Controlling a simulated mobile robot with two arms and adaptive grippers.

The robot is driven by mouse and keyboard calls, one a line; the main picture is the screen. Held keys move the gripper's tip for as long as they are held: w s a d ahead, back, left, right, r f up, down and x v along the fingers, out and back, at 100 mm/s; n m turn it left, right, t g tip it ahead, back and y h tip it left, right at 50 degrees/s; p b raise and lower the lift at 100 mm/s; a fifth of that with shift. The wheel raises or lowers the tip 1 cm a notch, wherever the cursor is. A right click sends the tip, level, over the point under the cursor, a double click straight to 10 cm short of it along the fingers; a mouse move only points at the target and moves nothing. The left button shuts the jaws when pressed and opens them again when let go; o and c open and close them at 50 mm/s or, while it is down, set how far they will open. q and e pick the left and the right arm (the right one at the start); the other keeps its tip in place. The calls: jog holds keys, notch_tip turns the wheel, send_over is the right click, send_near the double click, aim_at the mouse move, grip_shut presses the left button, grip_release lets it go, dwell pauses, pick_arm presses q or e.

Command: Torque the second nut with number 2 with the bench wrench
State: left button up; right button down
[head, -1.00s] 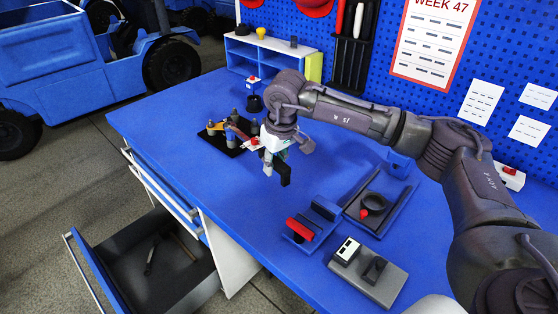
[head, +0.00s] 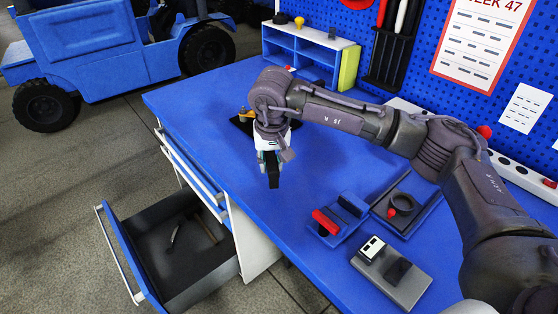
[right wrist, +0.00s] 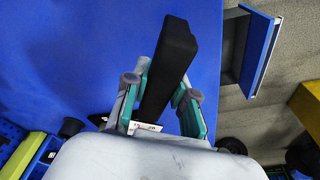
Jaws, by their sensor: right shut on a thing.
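My right gripper (head: 271,165) is shut on a long black bar (right wrist: 168,75), which looks like the handle of the bench wrench. The bar points down over the blue bench in the head view; its far end is hidden by the fingers and palm in the right wrist view. The dark nut fixture plate (head: 241,122) lies behind the gripper and is mostly covered by my wrist. The nuts and the number 2 cannot be made out. My left gripper is out of view.
An open drawer (head: 180,250) juts out at the front left. The bench centre is clear.

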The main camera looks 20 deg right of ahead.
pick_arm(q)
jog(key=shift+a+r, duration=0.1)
pick_arm(e)
jog(key=shift+r, duration=0.15)
jog(key=shift+r+p, duration=0.6)
jog(key=shift+r, duration=0.4)
jog(key=shift+r+p, duration=0.55)
jog(key=shift+r, duration=0.45)
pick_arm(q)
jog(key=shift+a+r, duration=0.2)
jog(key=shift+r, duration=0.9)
pick_arm(e)
jog(key=shift+r, duration=0.1)
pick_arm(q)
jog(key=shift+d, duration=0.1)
pick_arm(e)
jog(key=shift+r+p, duration=0.75)
jog(key=shift+r, duration=0.75)
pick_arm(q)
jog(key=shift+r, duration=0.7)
